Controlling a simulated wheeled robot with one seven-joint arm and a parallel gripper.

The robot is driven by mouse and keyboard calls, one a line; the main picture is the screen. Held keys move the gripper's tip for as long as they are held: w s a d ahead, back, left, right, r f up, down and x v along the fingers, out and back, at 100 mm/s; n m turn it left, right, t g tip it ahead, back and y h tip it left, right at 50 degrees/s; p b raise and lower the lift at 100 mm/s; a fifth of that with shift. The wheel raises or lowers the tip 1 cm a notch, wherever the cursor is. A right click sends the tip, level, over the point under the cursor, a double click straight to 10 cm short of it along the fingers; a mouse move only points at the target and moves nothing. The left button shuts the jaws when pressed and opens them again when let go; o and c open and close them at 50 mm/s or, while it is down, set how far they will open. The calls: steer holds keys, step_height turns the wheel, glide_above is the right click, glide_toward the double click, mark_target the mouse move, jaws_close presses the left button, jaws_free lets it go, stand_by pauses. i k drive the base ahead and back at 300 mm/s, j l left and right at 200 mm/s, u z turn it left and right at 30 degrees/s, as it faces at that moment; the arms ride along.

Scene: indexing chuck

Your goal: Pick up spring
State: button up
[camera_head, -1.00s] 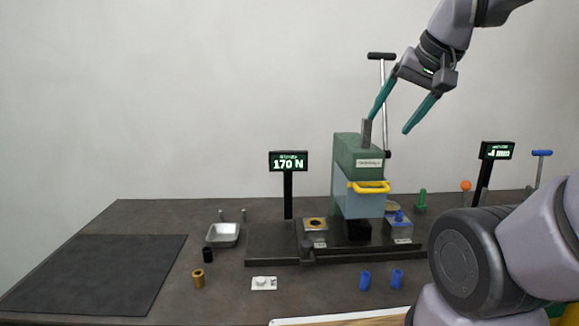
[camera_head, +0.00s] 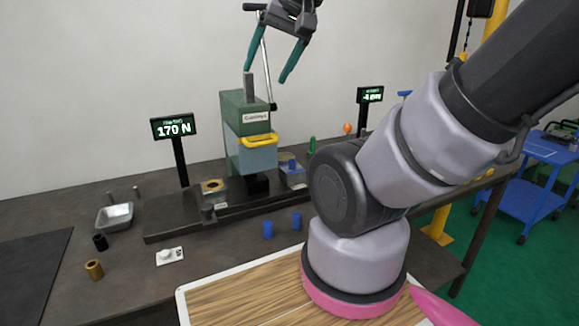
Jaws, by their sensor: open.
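I cannot make out a spring for certain in the head view. Small upright parts stand on the dark bench: two blue cylinders (camera_head: 282,225), a brass cylinder (camera_head: 94,269) and a black cylinder (camera_head: 100,242). None shows visible coils at this size. My gripper (camera_head: 265,76) is at the top, with its two teal fingers spread and nothing between them. It is above the green press (camera_head: 245,113), high over the bench and apart from the small parts.
A metal tray (camera_head: 115,216), a white block (camera_head: 170,256) and a 170 N display (camera_head: 174,128) are on the bench. A blue cart (camera_head: 535,165) stands at right. My arm hides part of the bench.

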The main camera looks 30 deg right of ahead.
mark_target(291, 164)
steer(key=j+z, duration=0.2)
steer(key=j, duration=0.2)
steer(key=k+j+z, duration=0.15)
steer(key=j, duration=0.25)
steer(key=j+z, duration=0.2)
steer(key=j, duration=0.2)
steer(key=k+j+z, duration=0.15)
steer(key=j, duration=0.2)
